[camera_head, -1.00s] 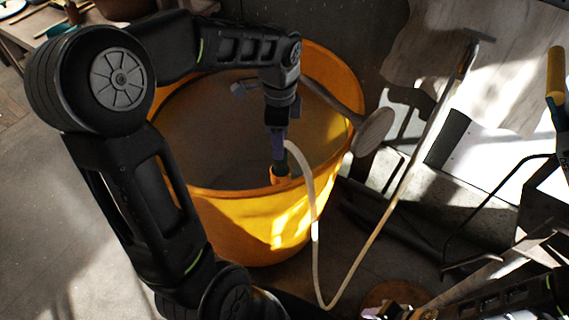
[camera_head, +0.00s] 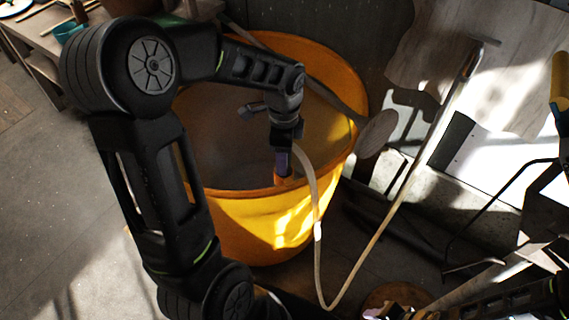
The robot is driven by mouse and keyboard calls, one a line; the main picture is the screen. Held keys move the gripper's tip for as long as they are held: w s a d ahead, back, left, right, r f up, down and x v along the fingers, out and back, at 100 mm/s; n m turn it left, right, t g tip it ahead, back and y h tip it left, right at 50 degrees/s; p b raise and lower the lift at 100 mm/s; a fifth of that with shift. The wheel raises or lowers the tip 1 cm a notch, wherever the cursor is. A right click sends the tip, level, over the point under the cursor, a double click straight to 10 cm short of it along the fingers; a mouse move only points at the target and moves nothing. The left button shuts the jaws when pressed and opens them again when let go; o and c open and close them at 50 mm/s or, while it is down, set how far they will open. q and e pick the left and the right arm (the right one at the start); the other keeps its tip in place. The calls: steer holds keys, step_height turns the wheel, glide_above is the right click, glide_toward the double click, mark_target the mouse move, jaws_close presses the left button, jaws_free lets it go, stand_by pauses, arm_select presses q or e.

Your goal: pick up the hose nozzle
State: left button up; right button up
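The hose nozzle (camera_head: 284,181) appears as a small orange piece at the near inner rim of the yellow tub. A pale hose (camera_head: 311,190) runs from beside it over the rim, loops down near the floor and rises to the right. My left gripper (camera_head: 283,165) points down into the tub with its purple-grey fingers right at the orange piece. The fingers overlap it in the camera_head view, so their gap and any grip are unclear. My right gripper (camera_head: 388,312) shows only partly at the bottom edge, low and away from the nozzle.
The yellow tub (camera_head: 260,214) stands on the floor, with a round wooden paddle end (camera_head: 377,134) over its right rim. A table with a teal bowl (camera_head: 70,31) is at upper left. The left floor is clear.

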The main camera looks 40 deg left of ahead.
arm_select(q)
step_height(320, 180, down, 2)
steer(key=shift+f, duration=0.1)
steer(key=shift+c, duration=0.5)
jaws_close()
stand_by(0.5)
